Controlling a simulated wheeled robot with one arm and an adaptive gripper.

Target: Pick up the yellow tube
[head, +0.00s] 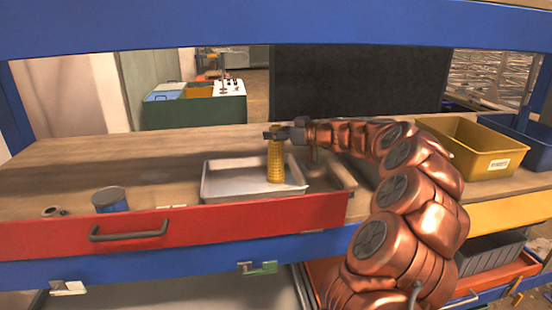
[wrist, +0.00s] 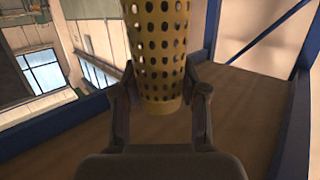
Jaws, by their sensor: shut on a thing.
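The yellow tube (head: 275,163) is a perforated cylinder standing upright over the white tray (head: 222,183) in the head view. My gripper (head: 275,134) reaches in from the right and is shut on the tube near its top. In the wrist view the yellow tube (wrist: 158,50), full of round holes, sits between the two fingers of my gripper (wrist: 160,100). The fingers cover part of the tube's sides. I cannot tell whether the tube's lower end touches the tray.
A blue can (head: 110,200) and a small ring-shaped part (head: 54,212) are at the left front of the bench. A yellow bin (head: 465,150) and a blue bin (head: 520,140) stand at the right. A blue beam (head: 270,25) crosses above.

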